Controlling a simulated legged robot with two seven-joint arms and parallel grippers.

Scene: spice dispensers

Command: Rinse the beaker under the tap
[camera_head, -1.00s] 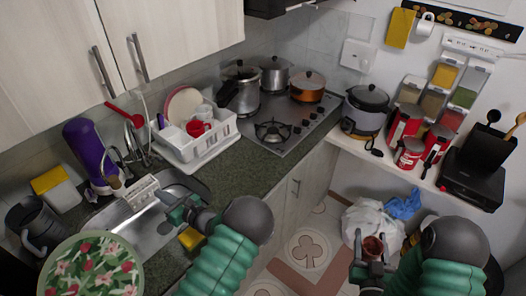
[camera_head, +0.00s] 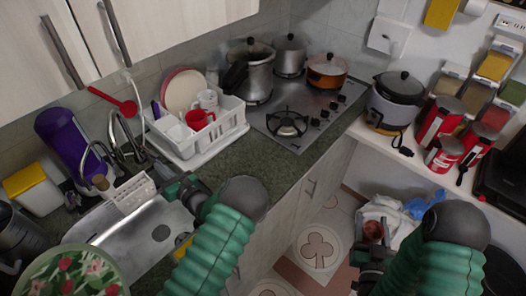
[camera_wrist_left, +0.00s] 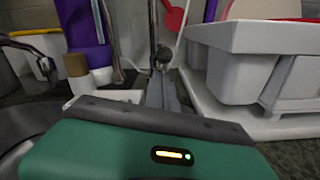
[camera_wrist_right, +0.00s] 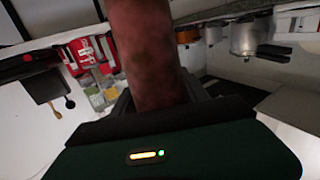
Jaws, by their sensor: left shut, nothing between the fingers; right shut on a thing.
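The beaker (camera_head: 373,231) is a narrow vessel with reddish-brown stains. My right gripper (camera_head: 372,250) is shut on it and holds it in front of the counter, apart from the sink. In the right wrist view the beaker (camera_wrist_right: 148,55) rises between the fingers and fills the upper middle. The metal tap (camera_head: 128,140) stands behind the sink (camera_head: 135,225), at the left. My left gripper (camera_head: 168,182) is shut and empty beside the tap, over the sink's back right edge. In the left wrist view its fingers (camera_wrist_left: 162,90) point at a small dark knob (camera_wrist_left: 162,57); contact is unclear.
A white dish rack (camera_head: 205,140) with cups and plates stands right of the tap. A purple bottle (camera_head: 68,145) and a small white basket (camera_head: 131,194) are at the left. The stove (camera_head: 290,115) holds several pots. Red cans (camera_head: 440,120) line the right shelf.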

